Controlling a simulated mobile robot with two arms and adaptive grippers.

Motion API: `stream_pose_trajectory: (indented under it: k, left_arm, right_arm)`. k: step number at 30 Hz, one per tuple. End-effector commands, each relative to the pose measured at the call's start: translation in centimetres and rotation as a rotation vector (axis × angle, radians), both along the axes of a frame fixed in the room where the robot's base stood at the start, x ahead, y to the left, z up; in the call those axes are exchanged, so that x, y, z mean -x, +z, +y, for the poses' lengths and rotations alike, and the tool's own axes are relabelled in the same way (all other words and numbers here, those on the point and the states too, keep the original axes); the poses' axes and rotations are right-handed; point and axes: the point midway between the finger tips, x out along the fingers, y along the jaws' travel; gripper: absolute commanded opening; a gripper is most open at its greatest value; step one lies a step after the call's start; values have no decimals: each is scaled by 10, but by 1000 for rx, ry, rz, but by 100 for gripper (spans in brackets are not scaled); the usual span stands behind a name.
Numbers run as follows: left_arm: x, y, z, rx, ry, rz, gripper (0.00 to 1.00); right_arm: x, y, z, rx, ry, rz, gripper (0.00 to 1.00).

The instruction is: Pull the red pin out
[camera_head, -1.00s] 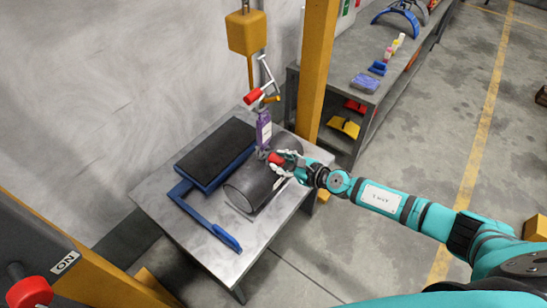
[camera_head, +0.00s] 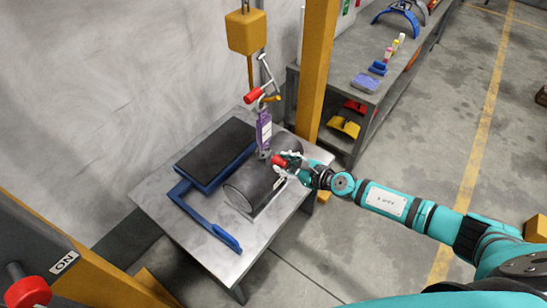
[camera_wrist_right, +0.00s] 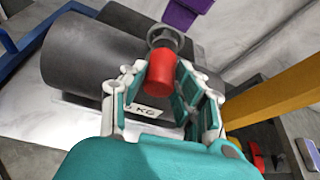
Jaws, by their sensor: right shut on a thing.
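The red pin (camera_head: 278,160) sits between the fingers of my right gripper (camera_head: 287,164), at the upper end of the dark grey cylinder (camera_head: 248,188). In the right wrist view the red pin (camera_wrist_right: 161,71) shows as a short red cylinder in front of a grey ring (camera_wrist_right: 165,38). The fingers of my right gripper (camera_wrist_right: 158,88) are closed around its sides. The purple hook block (camera_head: 264,132) hangs just above the ring. I cannot tell whether the pin is still in the ring. My left gripper is not in view.
The cylinder lies on a metal table (camera_head: 200,258) beside a black pad (camera_head: 215,150) in a blue frame. An orange post (camera_head: 318,70) stands close behind my right gripper. A shelf (camera_head: 350,105) stands behind.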

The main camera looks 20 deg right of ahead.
Motion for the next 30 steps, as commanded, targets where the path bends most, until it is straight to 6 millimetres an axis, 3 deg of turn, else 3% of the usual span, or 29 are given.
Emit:
stream_pose_trajectory:
  k: [30]
  left_arm:
    - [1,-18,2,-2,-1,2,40]
  right_arm:
    - [36,-4,-29,0,-1,0,0]
